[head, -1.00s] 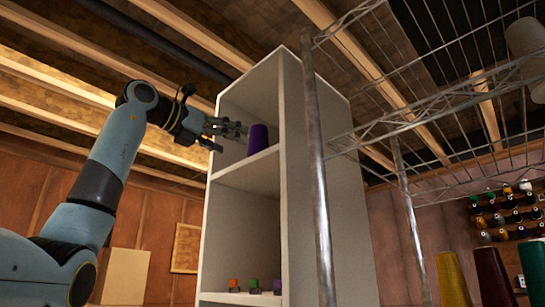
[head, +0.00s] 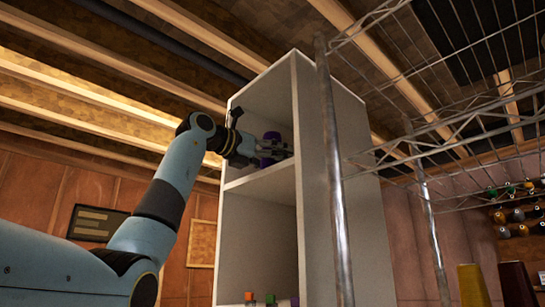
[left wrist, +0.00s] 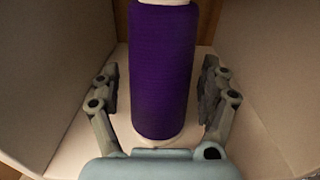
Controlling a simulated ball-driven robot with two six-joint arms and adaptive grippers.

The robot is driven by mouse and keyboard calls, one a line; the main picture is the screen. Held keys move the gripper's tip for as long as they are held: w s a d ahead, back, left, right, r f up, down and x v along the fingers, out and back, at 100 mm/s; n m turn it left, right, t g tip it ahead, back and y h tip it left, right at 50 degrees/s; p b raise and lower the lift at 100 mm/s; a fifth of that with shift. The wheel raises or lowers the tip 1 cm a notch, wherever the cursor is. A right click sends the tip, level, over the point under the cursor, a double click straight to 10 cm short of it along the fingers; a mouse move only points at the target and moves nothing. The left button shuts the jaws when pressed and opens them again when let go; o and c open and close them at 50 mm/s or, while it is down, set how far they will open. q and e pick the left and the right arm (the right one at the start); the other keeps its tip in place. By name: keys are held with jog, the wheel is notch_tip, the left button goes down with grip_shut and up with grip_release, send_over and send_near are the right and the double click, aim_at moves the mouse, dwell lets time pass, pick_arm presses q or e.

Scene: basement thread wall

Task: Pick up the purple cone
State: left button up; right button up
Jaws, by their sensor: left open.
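The purple cone (left wrist: 161,70) stands upright on the upper shelf of a white cabinet. In the left wrist view it fills the middle, with pale ends showing at its top and base. My left gripper (left wrist: 160,95) is open, with one finger on each side of the cone and a gap showing on both sides. In the head view my left gripper (head: 275,149) reaches into the upper compartment and partly hides the purple cone (head: 269,137). My right gripper is not in view.
The white cabinet (head: 350,200) encloses the cone with side walls and a shelf (head: 262,185). A metal post (head: 334,180) and wire rack (head: 450,120) stand to the right. Small coloured items (head: 270,299) sit on a lower shelf.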

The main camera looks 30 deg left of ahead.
pick_arm(q)
jog(key=shift+s, duration=0.1)
jog(key=c, duration=1.4)
notch_tip(320, 180, up, 10)
jog(key=shift+b, duration=0.35)
